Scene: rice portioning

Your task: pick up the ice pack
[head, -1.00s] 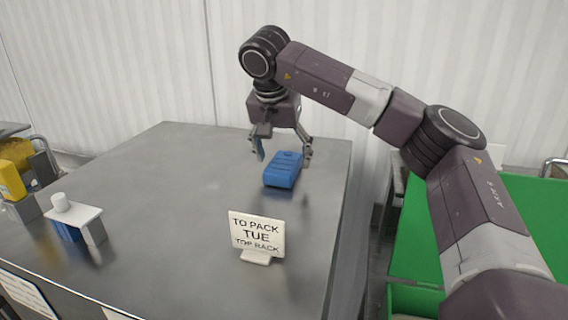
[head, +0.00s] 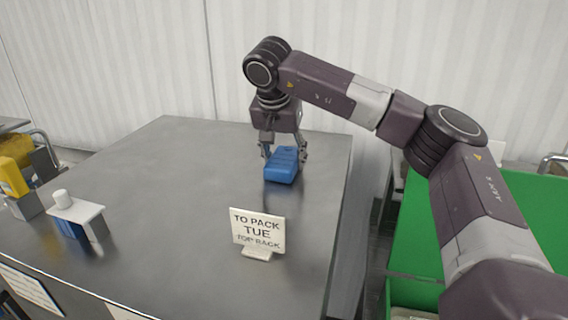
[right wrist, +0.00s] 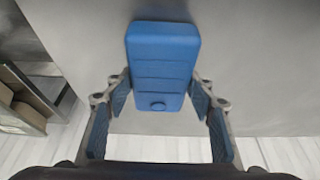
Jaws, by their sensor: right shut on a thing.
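The blue ice pack (head: 281,171) lies on the steel table (head: 170,190) toward its far right part. My right gripper (head: 285,156) reaches down over it from above, shut on the pack with one finger on each side. In the right wrist view the ice pack (right wrist: 162,62) shows its ridged face and a round cap at the near end, with the fingertips at its sides. The pack appears to rest on the table. My left gripper is not in view.
A white sign reading "TO PACK TUE TOP RACK" (head: 258,231) stands nearer on the table. A small white stand (head: 88,212) with a white knob is at the left, near yellow items (head: 12,176). A green surface (head: 520,225) lies to the right. The table's middle is clear.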

